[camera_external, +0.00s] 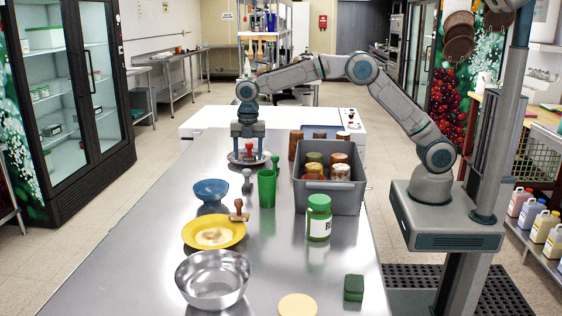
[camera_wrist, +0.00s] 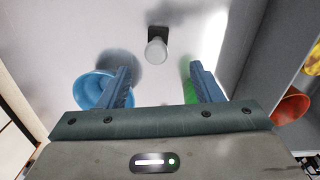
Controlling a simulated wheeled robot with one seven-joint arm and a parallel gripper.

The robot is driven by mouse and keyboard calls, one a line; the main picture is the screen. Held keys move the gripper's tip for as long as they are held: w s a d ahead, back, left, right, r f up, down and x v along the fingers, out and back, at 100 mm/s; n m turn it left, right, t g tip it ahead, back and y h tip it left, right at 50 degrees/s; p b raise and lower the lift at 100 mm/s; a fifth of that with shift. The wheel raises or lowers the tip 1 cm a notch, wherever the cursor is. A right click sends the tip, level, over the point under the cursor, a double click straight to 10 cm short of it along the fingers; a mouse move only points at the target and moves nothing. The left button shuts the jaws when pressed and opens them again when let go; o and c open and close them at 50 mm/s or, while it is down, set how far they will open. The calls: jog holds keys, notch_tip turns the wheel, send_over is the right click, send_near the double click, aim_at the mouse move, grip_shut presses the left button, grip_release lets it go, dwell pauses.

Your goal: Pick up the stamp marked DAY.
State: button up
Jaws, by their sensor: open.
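My gripper (camera_external: 248,134) is open and empty, pointing down above the far part of the steel table; its two fingers also show in the wrist view (camera_wrist: 160,70). A stamp with a pale grey round handle and dark base (camera_wrist: 157,48) stands just beyond the gap between the fingertips in the wrist view. A grey stamp (camera_external: 247,181) stands left of the green cup in the external view. A red-handled stamp (camera_external: 249,150) shows beneath my gripper by a pale plate (camera_external: 234,158). A brown wooden stamp (camera_external: 239,211) is at the yellow plate. No DAY marking is readable.
A blue bowl (camera_external: 211,190) and green cup (camera_external: 267,190) flank the grey stamp. A grey bin (camera_external: 330,200) with several jars is on the right. A green-lidded jar (camera_external: 318,222), yellow plate (camera_external: 205,240) and steel bowl (camera_external: 213,282) stand nearer.

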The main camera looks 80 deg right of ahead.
aim_at(247, 178)
jog(key=f, duration=0.3)
jog(key=f+p, duration=0.1)
jog(key=f, duration=0.6)
jog(key=shift+w+f+p, duration=0.15)
jog(key=shift+w+p, duration=0.15)
jog(key=shift+p, duration=0.1)
jog(key=c, duration=1.1)
